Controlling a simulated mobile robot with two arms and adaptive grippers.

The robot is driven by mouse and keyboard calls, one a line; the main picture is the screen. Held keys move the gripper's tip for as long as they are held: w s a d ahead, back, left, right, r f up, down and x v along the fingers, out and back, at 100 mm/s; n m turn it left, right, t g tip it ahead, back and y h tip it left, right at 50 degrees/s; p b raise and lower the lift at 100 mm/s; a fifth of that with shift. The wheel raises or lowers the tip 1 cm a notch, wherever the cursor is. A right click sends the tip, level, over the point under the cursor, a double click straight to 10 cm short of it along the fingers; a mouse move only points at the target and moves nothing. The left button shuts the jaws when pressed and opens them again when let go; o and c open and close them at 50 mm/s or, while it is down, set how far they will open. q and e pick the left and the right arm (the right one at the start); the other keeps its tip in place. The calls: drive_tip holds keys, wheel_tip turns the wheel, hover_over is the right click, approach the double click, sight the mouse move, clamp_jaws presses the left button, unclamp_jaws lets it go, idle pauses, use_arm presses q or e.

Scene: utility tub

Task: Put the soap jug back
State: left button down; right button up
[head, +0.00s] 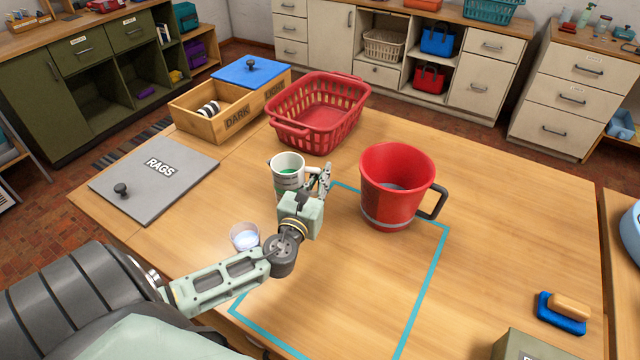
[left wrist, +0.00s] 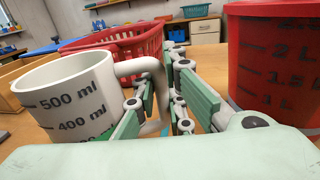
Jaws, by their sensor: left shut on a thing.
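The white measuring jug (head: 287,172) with green liquid inside stands upright at the middle of the table, in front of the red basket. In the left wrist view the jug (left wrist: 75,95) shows its ml marks, and its handle passes between my fingers. My left gripper (head: 322,182) is shut on that handle; it also shows in the left wrist view (left wrist: 158,105). Whether the jug's base touches the table is hard to tell. My right gripper is not in view.
A red bucket (head: 392,190) stands right of my gripper, over the far edge of a teal outline (head: 425,282). A small cup (head: 245,236) is near my forearm. A red basket (head: 318,115), wooden box (head: 205,122), RAGS lid (head: 155,177) and blue brush (head: 562,312) surround free table.

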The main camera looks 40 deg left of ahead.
use_arm(q)
drive_tip(key=shift+w+f, duration=0.1)
drive_tip(key=shift+f, duration=0.65)
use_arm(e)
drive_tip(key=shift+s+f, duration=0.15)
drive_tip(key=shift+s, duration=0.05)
use_arm(q)
drive_tip(key=shift+f, duration=0.15)
drive_tip(key=c, duration=1.8)
unclamp_jaws()
drive_tip(key=shift+c, duration=0.2)
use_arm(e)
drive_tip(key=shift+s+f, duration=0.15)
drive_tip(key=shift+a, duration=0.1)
